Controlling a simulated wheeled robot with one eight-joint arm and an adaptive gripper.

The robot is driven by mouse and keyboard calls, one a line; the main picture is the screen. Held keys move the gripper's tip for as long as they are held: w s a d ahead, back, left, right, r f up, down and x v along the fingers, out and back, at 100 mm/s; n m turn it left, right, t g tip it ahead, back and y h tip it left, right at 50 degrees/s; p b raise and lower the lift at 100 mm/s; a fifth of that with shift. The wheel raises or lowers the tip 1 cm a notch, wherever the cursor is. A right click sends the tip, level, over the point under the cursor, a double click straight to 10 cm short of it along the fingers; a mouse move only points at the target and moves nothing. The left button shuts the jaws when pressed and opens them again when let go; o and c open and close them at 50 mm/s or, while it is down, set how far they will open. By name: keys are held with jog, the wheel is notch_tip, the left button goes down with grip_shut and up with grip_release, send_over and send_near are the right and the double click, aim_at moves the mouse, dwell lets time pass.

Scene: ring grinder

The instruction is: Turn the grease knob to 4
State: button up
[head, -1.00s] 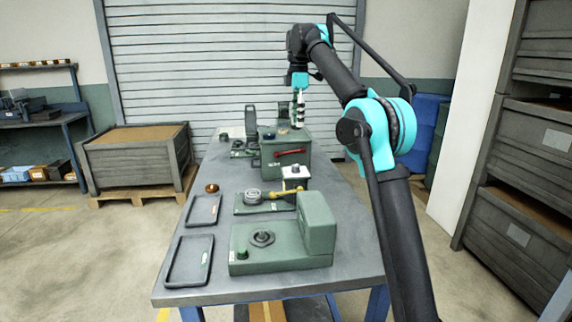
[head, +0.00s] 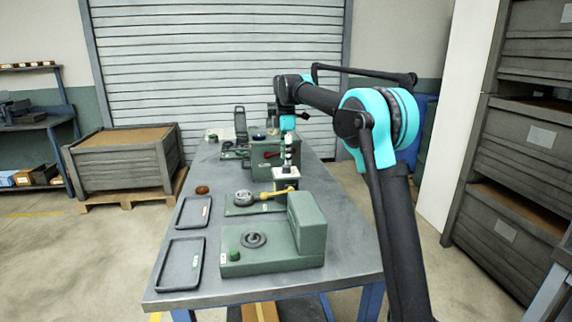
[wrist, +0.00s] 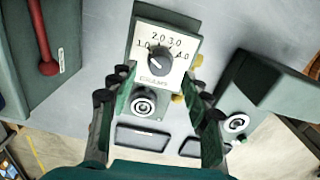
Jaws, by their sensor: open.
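The grease knob (wrist: 158,60) is a dark round knob on a white dial plate (wrist: 184,64) marked 1 to 4, on a green block. The exact pointer direction is too small to read. In the head view, the white dial box (head: 286,172) stands behind the yellow-handled fixture, partly hidden by the gripper. The fingers look clear of the knob.
A green machine with a red lever (head: 267,154) stands just behind the dial. A gauge with a yellow handle (head: 272,195) and a green grinder block (head: 307,225) stand in front. Two dark trays (head: 180,264) lie at the left table edge.

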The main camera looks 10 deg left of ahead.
aim_at(286, 169)
jog(key=shift+f, duration=1.75)
jog(key=shift+c, duration=0.6)
grip_shut()
